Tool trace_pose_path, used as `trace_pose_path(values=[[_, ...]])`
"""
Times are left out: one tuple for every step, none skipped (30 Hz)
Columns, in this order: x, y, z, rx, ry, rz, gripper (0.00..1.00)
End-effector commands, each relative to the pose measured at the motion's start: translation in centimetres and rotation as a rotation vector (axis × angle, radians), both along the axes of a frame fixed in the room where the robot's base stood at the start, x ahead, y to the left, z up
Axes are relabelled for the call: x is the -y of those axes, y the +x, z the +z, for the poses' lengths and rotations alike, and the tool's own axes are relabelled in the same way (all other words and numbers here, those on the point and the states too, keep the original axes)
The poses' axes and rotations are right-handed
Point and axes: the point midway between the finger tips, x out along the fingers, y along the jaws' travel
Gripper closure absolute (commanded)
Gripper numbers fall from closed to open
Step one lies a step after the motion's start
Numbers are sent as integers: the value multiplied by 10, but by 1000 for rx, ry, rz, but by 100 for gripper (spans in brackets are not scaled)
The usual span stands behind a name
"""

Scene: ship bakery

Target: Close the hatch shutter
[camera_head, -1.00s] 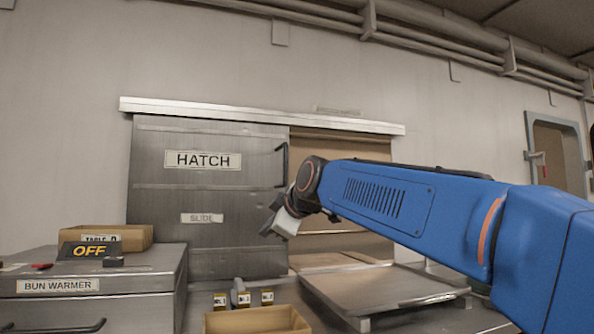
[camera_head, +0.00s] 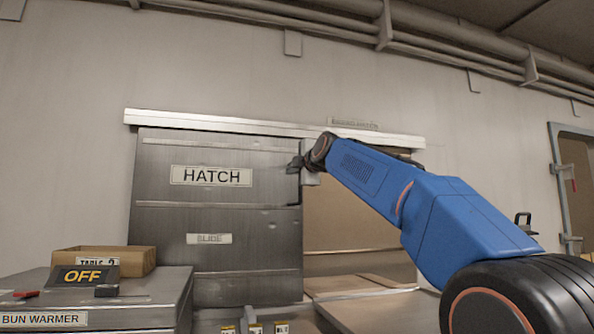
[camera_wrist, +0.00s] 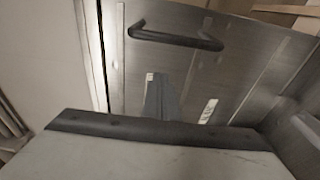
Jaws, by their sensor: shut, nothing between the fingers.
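The hatch shutter (camera_head: 215,225) is a grey metal sliding panel labelled HATCH and SLIDE. It hangs under a pale rail (camera_head: 270,124) and stands at the left, with the tan opening (camera_head: 345,215) uncovered to its right. My gripper (camera_head: 293,165) is shut and empty, at the shutter's right edge by its handle. It hides most of the handle in the head view. In the wrist view the dark bar handle (camera_wrist: 175,40) shows whole on the metal panel, with nothing gripping it. Whether my gripper touches the panel I cannot tell.
A bun warmer (camera_head: 150,310) stands at the lower left with an OFF sign (camera_head: 82,277) and a cardboard box (camera_head: 140,259) on top. A metal counter tray (camera_head: 385,309) lies below the opening. Pipes run overhead, and a door is at the far right.

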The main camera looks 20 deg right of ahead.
Motion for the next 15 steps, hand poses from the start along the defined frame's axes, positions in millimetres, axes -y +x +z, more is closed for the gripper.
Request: trace_pose_path(values=[[-1,9,-1,-1,0,0,100],[-1,13,-1,-1,1,0,100],[-2,19,0,-1,1,0,100],[-2,24,-1,-1,1,0,100],[-3,28,-1,-1,1,0,100],[-3,33,-1,-1,1,0,100],[-4,38,-1,-1,0,0,100],[-4,42,-1,-2,0,0,100],[-5,47,-1,-1,0,0,100],[-5,51,-1,-2,1,0,100],[-6,56,-2,-2,1,0,100],[-6,61,-1,-1,1,0,100],[1,56,1,0,2,-3,100],[6,54,1,0,2,-3,100],[11,53,0,0,2,-3,100]])
